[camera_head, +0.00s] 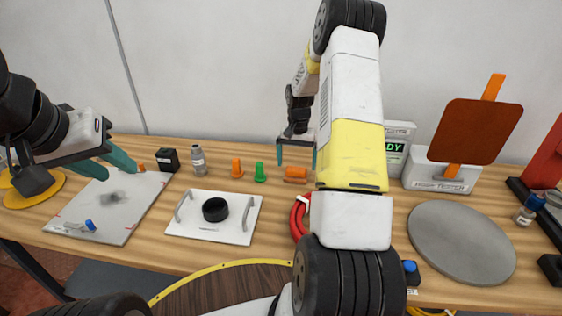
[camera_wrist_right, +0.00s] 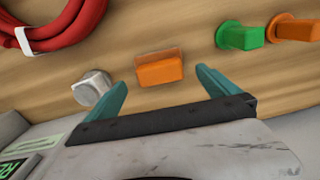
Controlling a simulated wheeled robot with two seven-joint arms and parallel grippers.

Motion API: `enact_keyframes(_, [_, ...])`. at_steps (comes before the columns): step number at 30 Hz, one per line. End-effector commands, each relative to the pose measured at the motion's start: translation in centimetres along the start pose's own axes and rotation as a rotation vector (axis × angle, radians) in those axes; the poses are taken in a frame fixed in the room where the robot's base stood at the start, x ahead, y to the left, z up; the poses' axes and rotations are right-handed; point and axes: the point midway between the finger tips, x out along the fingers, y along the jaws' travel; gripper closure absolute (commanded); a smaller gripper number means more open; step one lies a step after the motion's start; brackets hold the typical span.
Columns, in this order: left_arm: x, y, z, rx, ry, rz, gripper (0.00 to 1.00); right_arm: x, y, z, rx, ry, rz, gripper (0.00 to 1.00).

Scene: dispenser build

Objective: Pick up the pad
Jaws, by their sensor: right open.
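A small orange block (camera_head: 296,173), which may be the pad, lies on the wooden table right of a green peg. It also shows in the right wrist view (camera_wrist_right: 160,69), just ahead of and between the fingertips. I cannot tell for certain that it is the pad. My right gripper (camera_head: 297,157) is open and empty near the block, with its teal fingers apart. The right wrist view shows the same open fingers (camera_wrist_right: 160,84). My left gripper (camera_head: 112,167) is open and empty above the white board at the left.
The green peg (camera_head: 260,173) and an orange peg (camera_head: 237,168) stand left of the block. A red coiled cable (camera_wrist_right: 75,32) and a silver knob (camera_wrist_right: 91,88) lie near it. A white tray (camera_head: 185,228), a grey disc (camera_head: 460,242) and a white board (camera_head: 80,223) occupy the table.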

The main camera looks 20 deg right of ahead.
Motion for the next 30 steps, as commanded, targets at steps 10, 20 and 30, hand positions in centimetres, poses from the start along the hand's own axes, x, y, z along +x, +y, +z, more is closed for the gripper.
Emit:
enact_keyframes(10, [0.0,0.0,0.0,0.000,0.000,0.000,0.64,4.5,-0.1,0.2,-0.001,0.000,0.000,0.00])
enact_keyframes(20, [0.0,0.0,0.0,0.000,0.000,0.000,0.64,4.5,-0.1,0.2,-0.001,0.001,0.000,0.28])
enact_keyframes(30, [0.0,0.0,0.0,0.000,0.000,0.000,0.64,4.4,-0.1,0.2,-0.001,0.001,0.000,0.64])
